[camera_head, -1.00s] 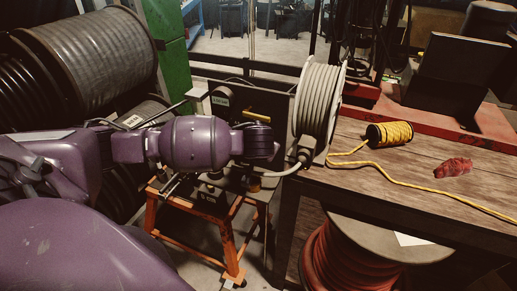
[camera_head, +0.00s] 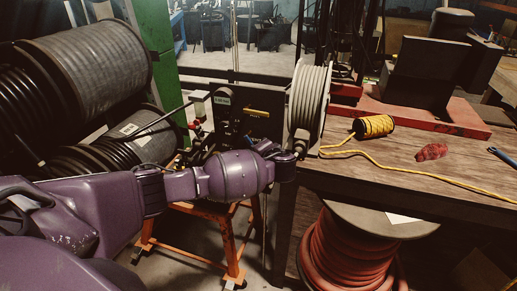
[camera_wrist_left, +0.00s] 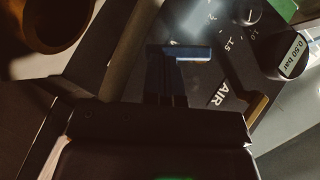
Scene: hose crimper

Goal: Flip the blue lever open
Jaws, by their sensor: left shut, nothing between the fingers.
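In the left wrist view a short blue bar (camera_wrist_left: 195,53), seemingly the blue lever, lies by a dark panel (camera_wrist_left: 225,75) marked AIR. The dark fingers of my left gripper (camera_wrist_left: 167,72) are shut and empty, close beside the bar's left end. I cannot tell whether they touch it. In the head view my left arm crosses in front of the crimper's black panel (camera_head: 245,100) on its orange stand (camera_head: 232,262). My right gripper is not in view.
The wrist view shows a dial (camera_wrist_left: 246,10) and a 0.50 bar display (camera_wrist_left: 295,55). A grey hose reel (camera_head: 309,100) stands right of the panel. The wooden table (camera_head: 390,165) holds a yellow rope spool (camera_head: 373,126), a red rag (camera_head: 432,152) and a blue-handled tool (camera_head: 502,157).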

